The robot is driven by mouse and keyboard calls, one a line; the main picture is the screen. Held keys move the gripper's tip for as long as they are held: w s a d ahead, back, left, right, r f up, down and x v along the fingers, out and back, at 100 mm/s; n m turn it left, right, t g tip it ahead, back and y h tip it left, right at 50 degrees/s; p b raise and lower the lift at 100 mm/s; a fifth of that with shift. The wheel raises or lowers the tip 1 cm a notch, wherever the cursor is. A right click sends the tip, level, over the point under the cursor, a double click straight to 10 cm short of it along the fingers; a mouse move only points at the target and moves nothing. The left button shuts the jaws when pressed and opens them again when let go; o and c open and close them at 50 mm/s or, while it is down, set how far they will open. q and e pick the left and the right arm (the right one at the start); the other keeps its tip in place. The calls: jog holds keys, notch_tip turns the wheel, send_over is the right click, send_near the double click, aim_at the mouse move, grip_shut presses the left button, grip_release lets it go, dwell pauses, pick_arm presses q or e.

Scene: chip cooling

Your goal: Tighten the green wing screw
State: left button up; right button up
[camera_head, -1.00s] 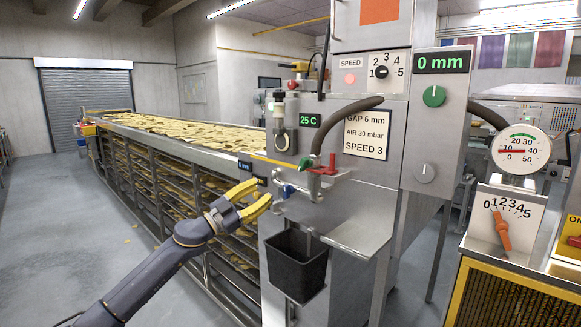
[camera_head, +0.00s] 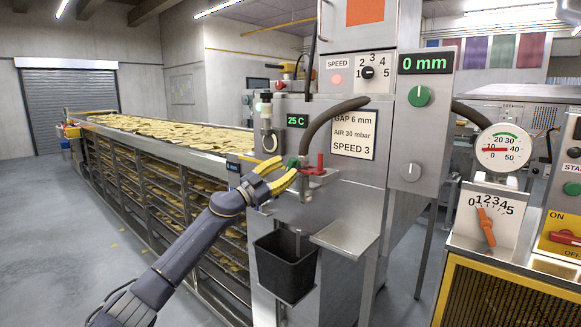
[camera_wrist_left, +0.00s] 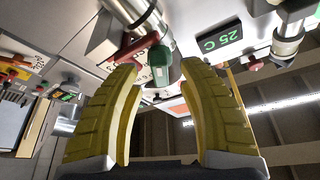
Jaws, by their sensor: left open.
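The green wing screw (camera_head: 293,162) sits on the metal fitting on the front of the machine, left of a red handle (camera_head: 320,166). My left gripper (camera_head: 288,168) has yellow fingers, is open, and has its tips right at the screw, partly covering it. In the left wrist view the green screw (camera_wrist_left: 161,55) shows between and just beyond the two open fingertips (camera_wrist_left: 162,68). I cannot tell whether the fingers touch it. The red handle (camera_wrist_left: 134,46) lies just left of it there. My right gripper is not in view.
A black bin (camera_head: 286,265) hangs below the fitting, beside a small metal shelf (camera_head: 344,237). A grey hose (camera_head: 333,118) curves above the fitting. A long conveyor (camera_head: 165,132) carrying chips runs off to the left. The 25 C display (camera_head: 297,121) is above the gripper.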

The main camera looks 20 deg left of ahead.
pick_arm(q)
jog(key=shift+x, duration=1.3)
jog(key=shift+c, duration=0.3)
grip_shut()
